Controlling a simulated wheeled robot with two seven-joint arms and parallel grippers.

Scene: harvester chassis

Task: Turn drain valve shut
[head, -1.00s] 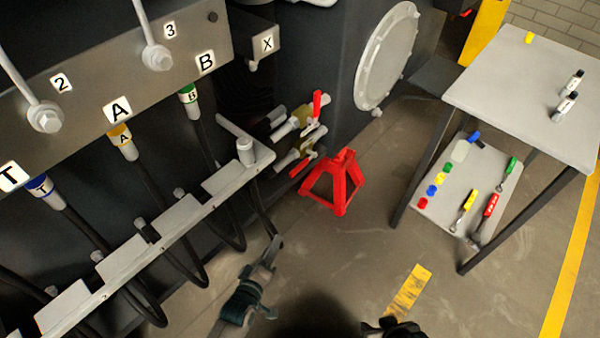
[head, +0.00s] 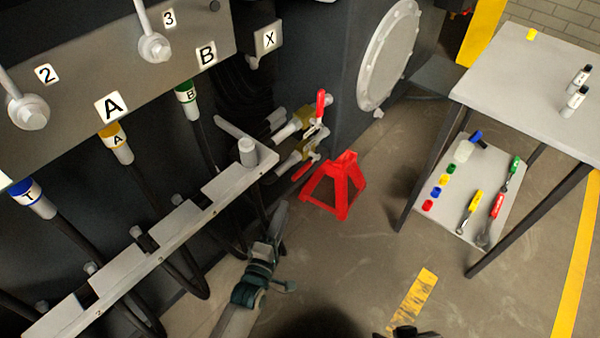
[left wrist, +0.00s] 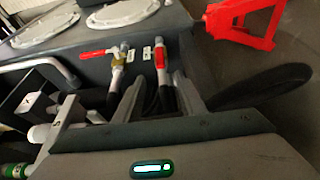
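Two valves with red lever handles sit low on the dark chassis wall. In the head view the upper lever (head: 320,104) stands upright and the lower lever (head: 302,170) slants down to the left. In the left wrist view one lever (left wrist: 98,53) lies sideways across a brass body, and the other (left wrist: 160,57) runs along its pipe. I cannot tell which is the drain valve. My left gripper (head: 279,212) is below the valves, apart from them; its fingers (left wrist: 160,95) look spread and empty. My right gripper (head: 405,331) shows only as a dark shape at the bottom edge.
A red jack stand (head: 338,186) stands on the floor right of the valves. A grey hose bracket (head: 180,228) with hanging hoses is to the left. A two-level table (head: 530,75) with tools stands at the right. Floor between stand and table is clear.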

